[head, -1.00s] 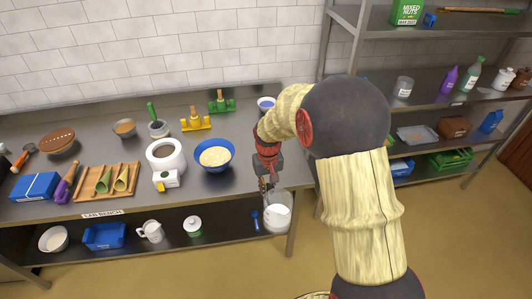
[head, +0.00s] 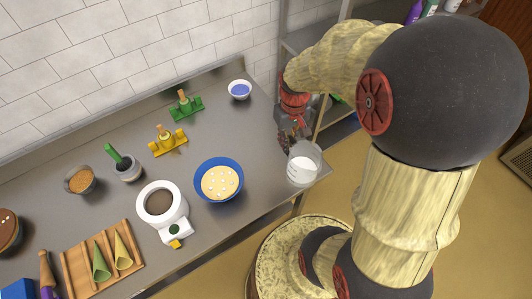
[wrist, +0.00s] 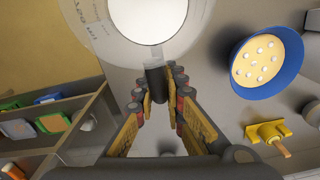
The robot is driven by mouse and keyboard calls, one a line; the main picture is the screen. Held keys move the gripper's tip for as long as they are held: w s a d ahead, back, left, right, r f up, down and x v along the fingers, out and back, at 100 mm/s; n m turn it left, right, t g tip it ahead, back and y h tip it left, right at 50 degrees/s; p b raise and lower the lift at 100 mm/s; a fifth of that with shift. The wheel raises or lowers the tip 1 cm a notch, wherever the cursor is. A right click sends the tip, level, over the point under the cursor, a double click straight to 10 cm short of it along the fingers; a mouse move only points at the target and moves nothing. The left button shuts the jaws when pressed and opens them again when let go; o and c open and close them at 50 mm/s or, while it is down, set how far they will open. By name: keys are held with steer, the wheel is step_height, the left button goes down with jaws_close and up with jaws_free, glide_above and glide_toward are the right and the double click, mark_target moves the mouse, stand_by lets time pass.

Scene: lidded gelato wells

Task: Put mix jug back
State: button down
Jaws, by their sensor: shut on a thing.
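The mix jug (head: 304,164) is a clear jug with white mix inside, at the right front corner of the bench in the head view. In the wrist view the round jug (wrist: 110,33) fills the top, its white contents seen from above. My gripper (wrist: 157,84) is shut on the jug's dark handle. In the head view my gripper (head: 293,137) is just behind the jug, partly hidden by its own wrist. The jug looks upright; whether its base touches the bench cannot be told.
The steel bench (head: 245,125) holds a blue bowl (head: 218,180) of pale mix, a white round machine (head: 162,207), a yellow stand (head: 167,140), a green stand (head: 185,104) and a small bowl (head: 240,90). Bare bench lies between the blue bowl and the jug. Shelving stands at the right.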

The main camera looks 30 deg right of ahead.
steer(key=shift+w+a+f, duration=0.2)
steer(key=shift+w+a, duration=0.05)
steer(key=shift+n, duration=0.3)
steer(key=shift+w+a+f+b, duration=0.15)
steer(key=shift+w+f, duration=1.95)
steer(key=shift+w, duration=0.1)
steer(key=shift+w+a+f+b, duration=0.15)
steer(key=shift+w+a+f, duration=0.05)
steer(key=shift+w+f, duration=2)
steer(key=shift+w+a+f+b, duration=0.15)
steer(key=shift+w+f, duration=1.9)
steer(key=shift+w, duration=0.15)
steer(key=shift+f, duration=0.15)
steer(key=c, duration=1.9)
jaws_free()
